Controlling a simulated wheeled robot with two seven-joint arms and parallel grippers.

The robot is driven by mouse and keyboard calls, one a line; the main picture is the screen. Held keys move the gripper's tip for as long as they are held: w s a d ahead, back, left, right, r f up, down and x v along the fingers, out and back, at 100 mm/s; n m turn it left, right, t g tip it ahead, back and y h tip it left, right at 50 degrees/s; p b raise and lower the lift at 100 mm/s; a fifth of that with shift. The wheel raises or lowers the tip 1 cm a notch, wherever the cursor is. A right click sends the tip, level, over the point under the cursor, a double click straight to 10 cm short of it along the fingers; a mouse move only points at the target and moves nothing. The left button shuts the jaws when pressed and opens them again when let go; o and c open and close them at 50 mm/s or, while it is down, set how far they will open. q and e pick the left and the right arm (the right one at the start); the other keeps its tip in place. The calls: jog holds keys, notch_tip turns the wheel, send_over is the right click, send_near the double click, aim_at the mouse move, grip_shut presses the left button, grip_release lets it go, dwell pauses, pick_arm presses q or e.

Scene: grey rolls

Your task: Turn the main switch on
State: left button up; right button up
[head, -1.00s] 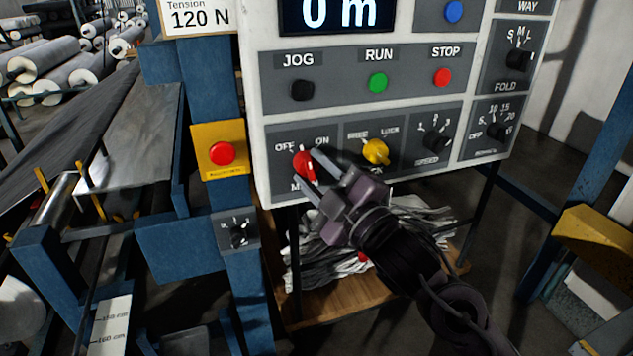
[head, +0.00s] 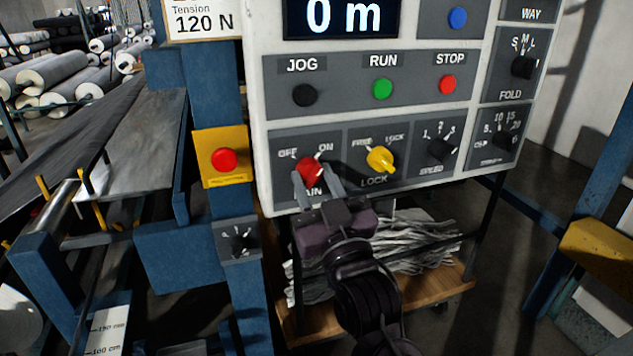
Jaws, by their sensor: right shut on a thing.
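The main switch (head: 311,168) is a red rotary knob on the grey control panel, between the OFF and ON marks and above the partly covered MAIN label. Its white-tipped pointer leans up and right, toward ON. My right gripper (head: 316,182) reaches up from below, and its two grey fingers are shut on the knob, one on each side. The fingers hide part of the knob's sides and of the label. My left gripper is not in view.
A yellow LOCK knob (head: 381,160) sits just right of the switch, with a black SPEED knob (head: 441,149) beyond it. JOG, RUN and STOP buttons are above. A red button on a yellow plate (head: 224,160) stands left on a blue post.

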jog(key=shift+a+f+m+h, duration=0.1)
jog(key=shift+m+h, duration=0.4)
jog(key=shift+m, duration=0.3)
jog(key=o, duration=1)
jog(key=b+v, duration=0.2)
jog(key=v, duration=0.6)
jog(key=shift+a, duration=0.1)
